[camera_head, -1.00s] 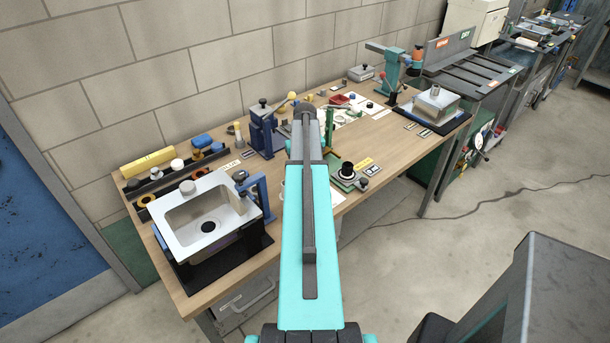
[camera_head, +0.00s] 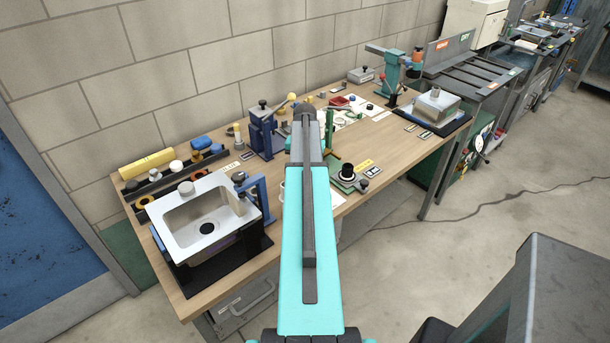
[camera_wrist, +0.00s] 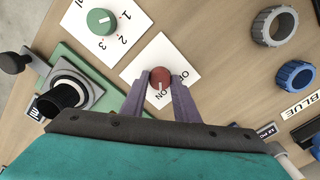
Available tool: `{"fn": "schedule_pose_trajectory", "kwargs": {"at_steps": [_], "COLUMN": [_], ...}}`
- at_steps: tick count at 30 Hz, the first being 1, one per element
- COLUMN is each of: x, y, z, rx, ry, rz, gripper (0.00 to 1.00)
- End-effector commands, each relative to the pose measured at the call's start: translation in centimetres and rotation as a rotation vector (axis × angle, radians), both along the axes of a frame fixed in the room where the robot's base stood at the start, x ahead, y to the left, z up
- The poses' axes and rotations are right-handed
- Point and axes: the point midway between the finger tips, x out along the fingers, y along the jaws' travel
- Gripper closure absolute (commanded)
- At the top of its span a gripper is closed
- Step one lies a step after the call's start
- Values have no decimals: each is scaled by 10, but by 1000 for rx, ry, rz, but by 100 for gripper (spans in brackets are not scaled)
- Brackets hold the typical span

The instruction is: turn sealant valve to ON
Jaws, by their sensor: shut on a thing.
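A red round knob (camera_wrist: 160,77), taken to be the sealant valve, sits on a white card (camera_wrist: 156,55) with ON and OFF printed on it. In the wrist view ON is just below the knob and OFF to its right. A small pale mark shows on the knob's lower side, too small to read exactly. My gripper (camera_wrist: 160,84) has its two purple fingers on either side of the knob and is shut on it. In the head view my arm hides the gripper and the knob.
A green knob (camera_wrist: 101,21) on a card numbered 1, 2, 3 is close by at upper left. A green fixture with a black cylinder (camera_wrist: 66,93) stands left. Grey (camera_wrist: 274,26) and blue (camera_wrist: 294,76) rings lie right. A sink (camera_head: 207,219) stands at the bench's left end.

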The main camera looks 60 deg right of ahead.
Motion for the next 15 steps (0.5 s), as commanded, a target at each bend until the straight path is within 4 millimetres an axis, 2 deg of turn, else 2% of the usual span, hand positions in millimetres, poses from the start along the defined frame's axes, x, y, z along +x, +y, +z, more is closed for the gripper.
{"fn": "schedule_pose_trajectory", "kwargs": {"at_steps": [7, 8, 9, 11, 15], "x": [1, 1, 1, 1, 0], "y": [-1, -1, -1, -1, 0], "z": [1, 1, 1, 1, 1], "rx": [-2, -2, -2, -2, -2], "ry": [-3, -3, -3, -3, -2], "rz": [-1, -1, -1, 0, 0], "gripper": [95, 69, 62, 54, 54]}}
